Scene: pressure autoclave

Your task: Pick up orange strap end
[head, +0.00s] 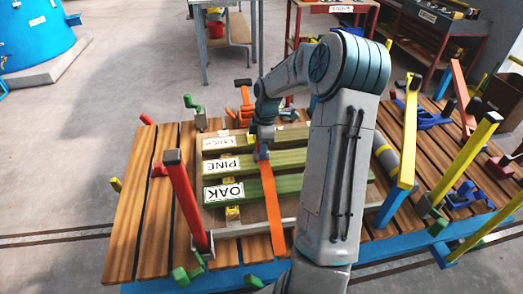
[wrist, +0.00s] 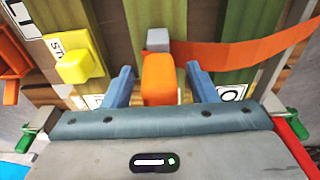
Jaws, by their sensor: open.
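The orange strap (head: 272,208) runs from under my gripper over the labelled green-toned beams and down across the front of the wooden bench in the head view. In the wrist view its flat band (wrist: 250,52) runs to the right. The orange strap end (wrist: 158,80) is a blocky piece beside a small grey block (wrist: 158,40). My gripper (wrist: 159,70) is open, with one blue finger on each side of the orange end and gaps visible on both sides. In the head view my gripper (head: 263,150) is low over the beams, and the strap end is hidden there.
The OAK beam (head: 255,188) and PINE beam (head: 235,164) lie side by side on the slatted bench (head: 125,235). A red post (head: 183,200) stands left, and a yellow post (head: 410,130) right. A yellow block (wrist: 80,60) sits close left of my fingers.

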